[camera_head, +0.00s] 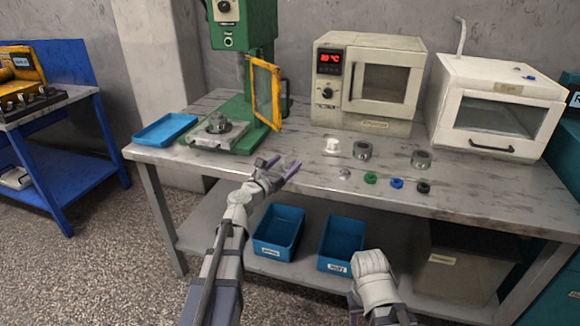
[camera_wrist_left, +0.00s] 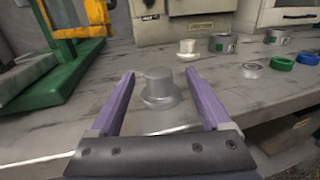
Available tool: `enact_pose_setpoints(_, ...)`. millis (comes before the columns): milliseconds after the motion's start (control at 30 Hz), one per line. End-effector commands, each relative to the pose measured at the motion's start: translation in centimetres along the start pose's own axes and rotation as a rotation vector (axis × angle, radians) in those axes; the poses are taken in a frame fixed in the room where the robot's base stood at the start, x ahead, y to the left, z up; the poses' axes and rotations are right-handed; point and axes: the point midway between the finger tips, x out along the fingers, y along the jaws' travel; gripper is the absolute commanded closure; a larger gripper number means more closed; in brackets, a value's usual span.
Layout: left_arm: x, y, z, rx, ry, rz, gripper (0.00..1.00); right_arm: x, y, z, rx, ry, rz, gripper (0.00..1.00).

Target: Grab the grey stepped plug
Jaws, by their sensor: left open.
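The grey stepped plug (camera_wrist_left: 160,88) stands upright on the tabletop in the left wrist view, with a wide flange below and a narrower top. My left gripper (camera_head: 280,165) is open over the front left part of the bench. In the left wrist view its purple fingers (camera_wrist_left: 160,100) lie to either side of the plug, with visible gaps. The plug is not clearly visible in the head view, where the gripper is around that spot.
The green press (camera_head: 240,90) and blue tray (camera_head: 165,129) stand left. Two ovens (camera_head: 366,80) (camera_head: 497,105) stand behind. A white part (camera_head: 331,146), two metal cylinders (camera_head: 362,151) (camera_head: 421,159) and several small rings (camera_head: 370,178) lie to the right. Blue bins (camera_head: 278,230) sit below.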

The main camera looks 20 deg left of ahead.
Motion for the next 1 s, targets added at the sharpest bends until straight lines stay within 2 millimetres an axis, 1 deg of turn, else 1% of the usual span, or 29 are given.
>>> enact_pose_setpoints(33,1.1,0.3,-0.1,0.000,0.000,0.000,0.19,0.1,0.0,0.0,0.000,0.000,0.000,0.50)
enact_pose_setpoints(100,2.2,0.4,-0.1,0.000,0.000,0.000,0.19,0.1,0.0,0.0,0.000,0.000,0.000,0.50)
enact_pose_setpoints(200,3.3,0.3,-0.1,0.001,0.000,-0.001,0.19,0.1,0.0,0.0,0.000,0.000,0.000,0.50)
enact_pose_setpoints(467,3.4,0.2,-0.1,0.001,0.000,0.000,0.20,0.1,0.0,0.0,0.000,0.000,0.000,0.50)
enact_pose_setpoints(1000,3.4,0.2,-0.1,0.001,0.000,0.000,0.81,0.1,0.0,0.0,0.000,0.000,0.000,0.50)
